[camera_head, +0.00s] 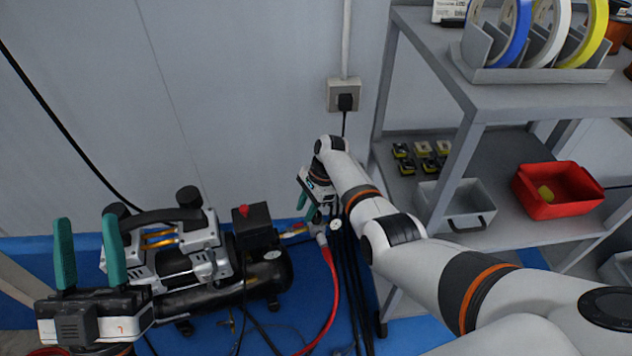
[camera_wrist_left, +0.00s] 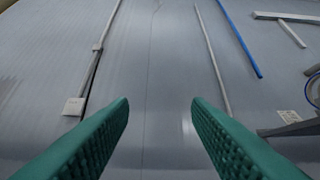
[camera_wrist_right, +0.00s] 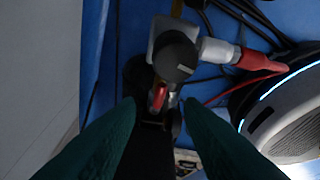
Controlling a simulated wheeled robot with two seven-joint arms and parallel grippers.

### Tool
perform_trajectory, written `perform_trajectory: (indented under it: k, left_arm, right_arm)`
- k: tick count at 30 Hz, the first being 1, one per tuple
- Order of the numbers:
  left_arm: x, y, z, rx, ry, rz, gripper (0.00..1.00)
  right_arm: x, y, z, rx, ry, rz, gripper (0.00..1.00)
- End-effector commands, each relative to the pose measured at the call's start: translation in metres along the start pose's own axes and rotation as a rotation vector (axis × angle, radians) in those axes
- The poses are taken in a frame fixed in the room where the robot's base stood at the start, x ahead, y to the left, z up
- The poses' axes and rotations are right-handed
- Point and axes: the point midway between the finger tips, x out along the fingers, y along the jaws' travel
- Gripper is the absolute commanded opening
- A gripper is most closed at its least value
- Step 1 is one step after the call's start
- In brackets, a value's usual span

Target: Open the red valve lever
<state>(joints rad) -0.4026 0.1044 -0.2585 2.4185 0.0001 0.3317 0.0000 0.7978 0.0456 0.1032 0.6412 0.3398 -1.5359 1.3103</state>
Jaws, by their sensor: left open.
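The small red valve lever (camera_wrist_right: 157,97) shows in the right wrist view, below a round dark cap and between my right gripper's fingers, apart from both as far as I can see. My right gripper (camera_wrist_right: 160,130) is open around the line to the lever; whether it touches the lever is unclear. In the head view my right gripper (camera_head: 316,211) is at the fittings right of the compressor (camera_head: 215,285), and the lever is hard to make out there. My left gripper (camera_head: 88,253) is open and empty, raised at the left with green fingers up; its wrist view (camera_wrist_left: 160,125) shows only wall between them.
A red hose (camera_head: 332,300) runs down from the fittings, beside black cables (camera_head: 352,290). A grey shelf rack (camera_head: 480,105) stands at the right with tape rolls, a grey bin and a red bin (camera_head: 558,190). A wall socket (camera_head: 345,95) is above my right gripper.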

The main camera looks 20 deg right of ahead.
Motion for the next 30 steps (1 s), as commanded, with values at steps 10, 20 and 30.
perform_trajectory:
  k: [10, 20, 30]
  left_arm:
    - [-0.011, 0.009, -0.058, 0.018, 0.417, 0.018, 0.44]
    - [-0.046, 0.018, -0.100, 0.028, 0.781, 0.039, 0.44]
    - [-0.068, 0.022, -0.115, 0.031, 0.938, 0.050, 0.44]
  right_arm:
    - [-0.038, 0.000, 0.000, 0.001, 0.000, 0.001, 0.34]
    - [-0.070, 0.000, -0.001, 0.000, 0.000, 0.000, 0.34]
    - [-0.082, 0.000, 0.000, 0.000, 0.000, -0.001, 0.34]
